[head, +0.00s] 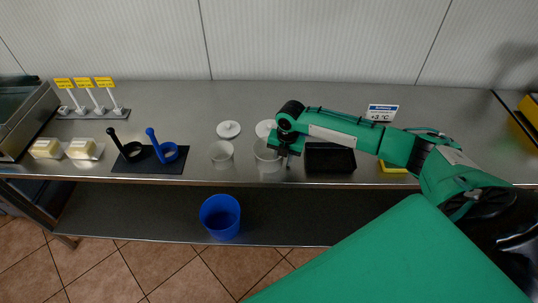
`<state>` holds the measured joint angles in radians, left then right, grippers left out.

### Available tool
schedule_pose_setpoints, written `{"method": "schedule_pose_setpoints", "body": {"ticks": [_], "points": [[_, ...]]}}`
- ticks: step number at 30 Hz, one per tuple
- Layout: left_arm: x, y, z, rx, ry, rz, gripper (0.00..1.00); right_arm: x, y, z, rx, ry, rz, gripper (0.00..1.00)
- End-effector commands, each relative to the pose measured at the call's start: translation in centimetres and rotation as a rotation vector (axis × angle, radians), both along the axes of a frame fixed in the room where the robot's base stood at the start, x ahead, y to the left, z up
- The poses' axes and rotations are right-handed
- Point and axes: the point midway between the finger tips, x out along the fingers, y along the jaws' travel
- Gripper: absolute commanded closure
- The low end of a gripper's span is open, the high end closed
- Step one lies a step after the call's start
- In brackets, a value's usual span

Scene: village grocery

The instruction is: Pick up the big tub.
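Two clear, whitish tubs stand on the steel counter. The larger-looking tub (265,158) is right of the smaller tub (221,154). My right gripper (286,162) reaches in from the right and points down at the right side of the larger tub, overlapping its rim in the picture. Its fingers are small and partly hidden by the wrist, so I cannot tell whether they are apart or touch the tub. My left gripper is not in view.
Behind the tubs lie a white lid (228,129) and another lid (264,127), partly hidden by my arm. A black tray (330,158) is close on the right. Blue and black scoops rest on a dark mat (150,167) at left. A blue bin (220,217) stands below.

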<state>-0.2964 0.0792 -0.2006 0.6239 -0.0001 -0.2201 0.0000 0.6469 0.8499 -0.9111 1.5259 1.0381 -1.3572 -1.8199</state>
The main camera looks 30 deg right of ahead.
Motion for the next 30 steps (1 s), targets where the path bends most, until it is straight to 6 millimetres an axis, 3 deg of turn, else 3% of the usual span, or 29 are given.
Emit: {"method": "schedule_pose_setpoints", "body": {"ticks": [5, 9, 10, 23, 30], "points": [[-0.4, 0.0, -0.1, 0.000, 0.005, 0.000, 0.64, 0.0, 0.0, 0.0, 0.000, 0.000, 0.000, 0.71], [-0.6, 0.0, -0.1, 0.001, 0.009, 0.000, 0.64, 0.0, 0.0, 0.0, 0.000, 0.000, 0.000, 0.98], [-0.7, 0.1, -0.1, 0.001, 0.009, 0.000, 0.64, 0.0, 0.0, 0.0, 0.000, 0.000, 0.000, 1.00], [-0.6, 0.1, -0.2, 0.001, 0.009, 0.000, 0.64, 0.0, 0.0, 0.3, 0.001, -0.001, 0.000, 1.00], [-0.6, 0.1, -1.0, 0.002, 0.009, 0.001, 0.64, 0.1, -0.1, 3.0, 0.000, -0.004, 0.002, 1.00]]}}
